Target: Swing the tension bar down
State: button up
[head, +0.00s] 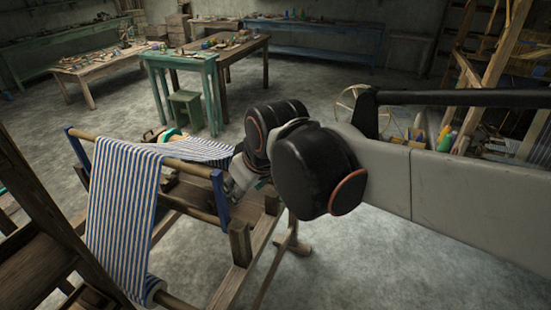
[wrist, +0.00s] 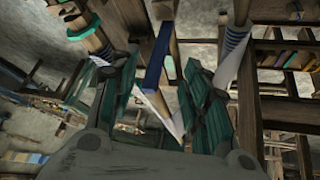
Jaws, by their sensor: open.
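The tension bar (head: 196,169) is a wooden rod held between two blue end arms on the loom, with blue-and-white striped cloth (head: 122,205) draped over it. The near blue arm (head: 221,198) stands roughly upright beside my gripper (head: 240,182), which is partly hidden by my wrist in the head view. The far blue arm (head: 76,148) is at the left. In the wrist view my gripper (wrist: 160,62) is open, with teal-padded fingers. A blue arm (wrist: 157,58) shows in the gap between them, and I cannot tell whether they touch it.
The loom's wooden frame (head: 247,262) lies below and around the bar. Behind are a green table (head: 180,58) with a stool (head: 186,108), and further benches. A wooden rack (head: 495,60) with yarn cones stands at the right. Grey floor is open at the lower right.

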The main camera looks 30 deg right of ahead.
jog(key=shift+s+d+f+m+b, duration=0.15)
jog(key=shift+s+d+f+b, duration=0.15)
jog(key=shift+s+f, duration=0.2)
jog(key=shift+s+d+f+m+b, duration=0.15)
jog(key=shift+s+f+b, duration=0.1)
jog(key=shift+s+f, duration=0.2)
jog(key=shift+r, duration=0.1)
